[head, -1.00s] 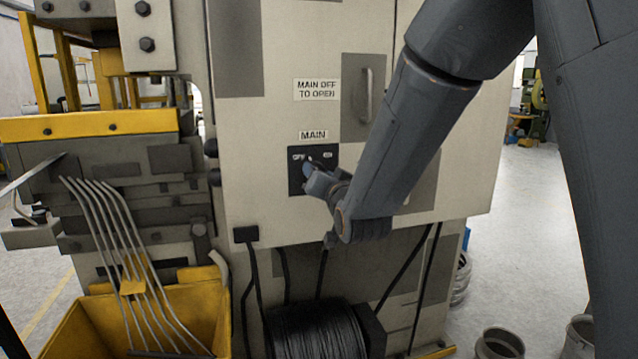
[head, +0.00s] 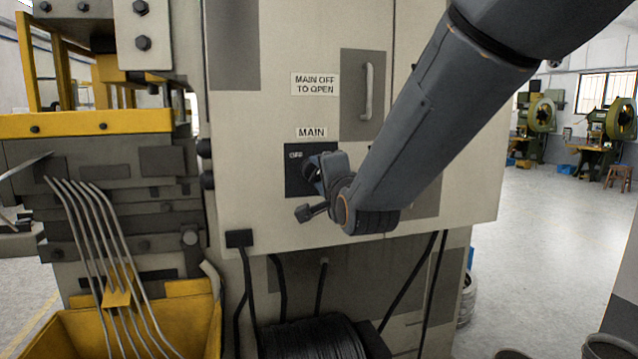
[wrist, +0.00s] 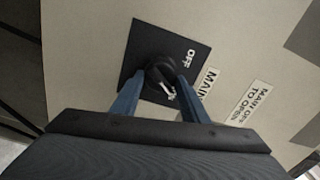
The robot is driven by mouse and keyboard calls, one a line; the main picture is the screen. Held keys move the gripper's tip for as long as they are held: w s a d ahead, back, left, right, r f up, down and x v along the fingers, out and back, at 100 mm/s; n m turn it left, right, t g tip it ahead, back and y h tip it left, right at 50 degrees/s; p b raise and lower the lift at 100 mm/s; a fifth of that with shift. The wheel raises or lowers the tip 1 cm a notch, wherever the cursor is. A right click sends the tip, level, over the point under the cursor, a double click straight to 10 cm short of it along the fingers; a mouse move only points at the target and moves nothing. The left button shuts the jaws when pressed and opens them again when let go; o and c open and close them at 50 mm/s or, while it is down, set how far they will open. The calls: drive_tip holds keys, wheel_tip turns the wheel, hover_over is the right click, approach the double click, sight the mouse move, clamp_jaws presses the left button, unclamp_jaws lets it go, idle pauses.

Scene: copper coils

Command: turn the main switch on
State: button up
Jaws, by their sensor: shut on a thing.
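The main switch is a black square plate (head: 296,180) with a dark round knob (wrist: 158,72), below the MAIN label (head: 311,132) on the beige cabinet. In the wrist view, my gripper (wrist: 160,84) has its two blue fingers on either side of the knob, shut on it. A white mark on the knob points down and right, away from the OFF lettering (wrist: 188,58), towards white lettering partly covered by a finger. In the head view, my gripper (head: 313,173) covers the knob and the right part of the plate; OFF still shows at left.
A sign reading MAIN OFF TO OPEN (head: 315,83) and a door handle (head: 369,91) are above the switch. Cables hang below the cabinet over a black wire coil (head: 312,340). A yellow bin (head: 190,325) is at lower left. Open floor lies to the right.

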drive_tip(key=shift+f+m+b, duration=0.1)
drive_tip(key=shift+m+b, duration=0.6)
drive_tip(key=shift+m, duration=0.4)
drive_tip(key=o, duration=1)
drive_tip(key=shift+s, duration=0.1)
drive_tip(key=shift+b+v, duration=0.65)
drive_tip(key=shift+v, duration=3.2)
